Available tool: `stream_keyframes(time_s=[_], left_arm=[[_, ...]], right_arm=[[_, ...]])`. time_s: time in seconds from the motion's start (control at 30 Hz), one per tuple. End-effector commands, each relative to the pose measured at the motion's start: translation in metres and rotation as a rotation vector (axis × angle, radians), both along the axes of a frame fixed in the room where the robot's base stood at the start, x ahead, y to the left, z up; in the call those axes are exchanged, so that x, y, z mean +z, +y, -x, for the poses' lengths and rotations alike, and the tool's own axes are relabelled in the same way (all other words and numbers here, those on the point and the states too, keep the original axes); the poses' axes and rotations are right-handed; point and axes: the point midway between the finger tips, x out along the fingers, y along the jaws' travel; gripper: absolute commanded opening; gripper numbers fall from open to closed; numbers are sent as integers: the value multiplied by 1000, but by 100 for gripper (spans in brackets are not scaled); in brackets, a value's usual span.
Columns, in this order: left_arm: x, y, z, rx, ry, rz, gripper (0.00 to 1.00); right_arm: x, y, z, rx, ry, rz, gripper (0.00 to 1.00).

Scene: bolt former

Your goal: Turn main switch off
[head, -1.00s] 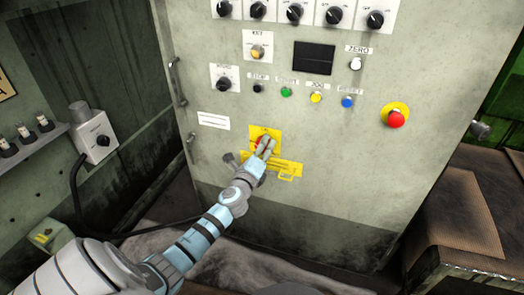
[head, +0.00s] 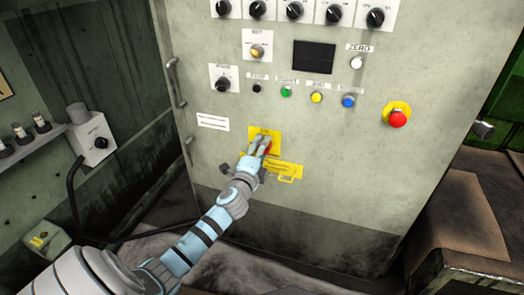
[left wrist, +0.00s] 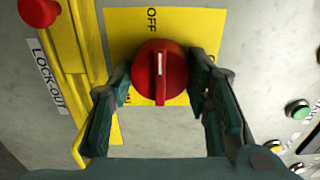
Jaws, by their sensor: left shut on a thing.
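The main switch is a red rotary knob (left wrist: 160,72) on a yellow plate (left wrist: 208,22) on the cabinet front. In the left wrist view its white mark points up the picture, towards the OFF label (left wrist: 151,20) above it. My left gripper (left wrist: 165,85) is shut on the knob, with one finger on each side. In the head view the left gripper (head: 259,147) is at the yellow plate and its fingers cover most of the knob. Another label beside the knob is partly hidden by a finger. My right gripper is in neither view.
A yellow lock-out bar (head: 285,170) sits just below the switch. Several buttons and a red emergency stop (head: 398,118) are higher on the cabinet (head: 340,190). A bench (head: 475,215) stands at the right and a switch box (head: 93,140) at the left.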

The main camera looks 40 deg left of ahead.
Motion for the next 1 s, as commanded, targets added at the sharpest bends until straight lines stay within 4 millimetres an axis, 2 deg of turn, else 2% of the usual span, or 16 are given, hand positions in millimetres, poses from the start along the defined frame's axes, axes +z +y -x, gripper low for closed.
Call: stream_keyframes(time_s=[0.37, 0.4, 0.5, 0.83, 0.93, 1.0], left_arm=[[0, 0, 0, 1, -1, 6, 16], [0, 0, 0, 1, -2, 6, 47], [0, 0, 0, 1, -2, 6, 63], [0, 0, 2, 0, -1, 5, 64], [-1, -4, 13, -1, 0, 3, 64], [-1, -9, 27, -2, 0, 2, 64]], right_arm=[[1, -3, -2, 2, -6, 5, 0], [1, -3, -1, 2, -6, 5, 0], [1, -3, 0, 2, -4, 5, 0], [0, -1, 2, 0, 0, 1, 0], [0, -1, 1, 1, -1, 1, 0], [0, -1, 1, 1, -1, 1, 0]])
